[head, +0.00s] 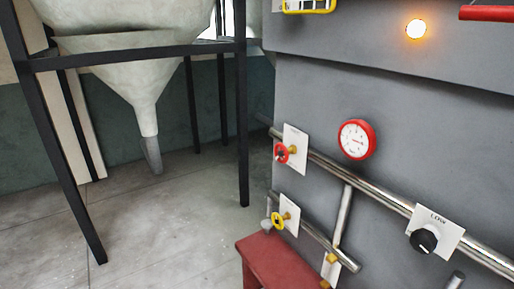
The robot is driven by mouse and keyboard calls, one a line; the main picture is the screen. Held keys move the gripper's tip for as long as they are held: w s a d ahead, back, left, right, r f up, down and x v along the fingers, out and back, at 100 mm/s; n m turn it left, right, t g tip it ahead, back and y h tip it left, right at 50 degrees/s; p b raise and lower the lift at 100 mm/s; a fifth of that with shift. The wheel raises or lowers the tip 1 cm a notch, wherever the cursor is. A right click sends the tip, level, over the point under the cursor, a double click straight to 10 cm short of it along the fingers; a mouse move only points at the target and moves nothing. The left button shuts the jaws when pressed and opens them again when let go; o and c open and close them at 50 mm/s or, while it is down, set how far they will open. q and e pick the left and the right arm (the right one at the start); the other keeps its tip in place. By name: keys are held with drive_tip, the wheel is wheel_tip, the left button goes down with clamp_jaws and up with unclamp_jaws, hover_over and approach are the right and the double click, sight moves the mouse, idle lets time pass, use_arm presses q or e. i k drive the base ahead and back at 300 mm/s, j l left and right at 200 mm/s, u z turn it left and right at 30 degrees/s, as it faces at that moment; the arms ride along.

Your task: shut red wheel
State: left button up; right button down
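The red wheel (281,153) is a small round valve handle on a brass stem. It sits in front of a white plate (295,142) at the left end of the upper steel pipe, on the grey machine. I cannot tell from here how far it is turned. Neither of my grippers shows in the head view.
A yellow wheel (277,220) sits on the lower pipe below. A red-rimmed gauge (356,140) and a black knob (423,240) are to the right. A dark red step (266,262) stands below. A black-framed hopper (134,72) stands left. The floor (165,220) between is clear.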

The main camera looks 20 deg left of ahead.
sight(284, 152)
drive_tip(key=u, duration=0.45)
drive_tip(key=i+j+z, duration=0.6)
drive_tip(key=j, duration=0.25)
drive_tip(key=i+j+z, duration=0.45)
drive_tip(key=j, duration=0.3)
drive_tip(key=i+j+z, duration=0.2)
drive_tip(key=j, duration=0.2)
drive_tip(key=i+j+z, duration=0.2)
drive_tip(key=j, duration=0.25)
drive_tip(key=j+z, duration=0.2)
drive_tip(key=j, duration=0.2)
